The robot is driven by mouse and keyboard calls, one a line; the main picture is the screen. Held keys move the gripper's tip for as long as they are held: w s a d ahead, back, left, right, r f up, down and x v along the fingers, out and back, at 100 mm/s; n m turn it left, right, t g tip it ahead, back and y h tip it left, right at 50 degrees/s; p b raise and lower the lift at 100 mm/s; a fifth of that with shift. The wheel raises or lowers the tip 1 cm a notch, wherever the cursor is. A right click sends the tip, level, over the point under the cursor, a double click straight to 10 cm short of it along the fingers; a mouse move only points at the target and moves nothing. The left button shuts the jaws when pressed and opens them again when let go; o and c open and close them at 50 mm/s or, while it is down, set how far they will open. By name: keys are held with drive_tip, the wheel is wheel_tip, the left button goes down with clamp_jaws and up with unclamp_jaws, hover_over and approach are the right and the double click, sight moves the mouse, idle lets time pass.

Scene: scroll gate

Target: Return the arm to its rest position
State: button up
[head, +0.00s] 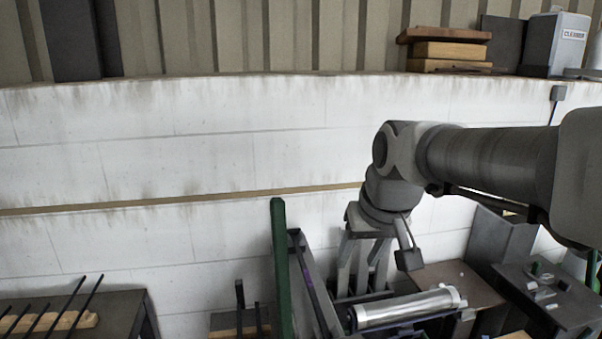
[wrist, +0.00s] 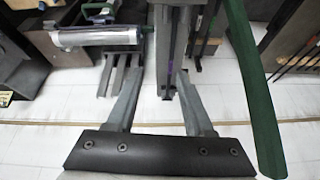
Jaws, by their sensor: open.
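My gripper (head: 362,284) hangs from the raised arm right of centre in the head view, fingers pointing down.
A dark bench with thin rods (head: 60,315) stands at the lower left. Dark metal fixtures (head: 550,292) stand at the lower right. Wooden blocks (head: 445,50) and a grey cleaner box (head: 556,45) sit on the high ledge. The white wall's left part is unobstructed.

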drive_tip(key=s+d+f, duration=0.2)
drive_tip(key=s, duration=0.6)
drive_tip(key=s+d+f+m+h, duration=0.1)
drive_tip(key=s+d+f, duration=0.1)
drive_tip(key=s, duration=0.6)
drive_tip(key=shift+d+f+t, duration=0.25)
drive_tip(key=shift+f+t, duration=0.05)
drive_tip(key=shift+t, duration=0.1)
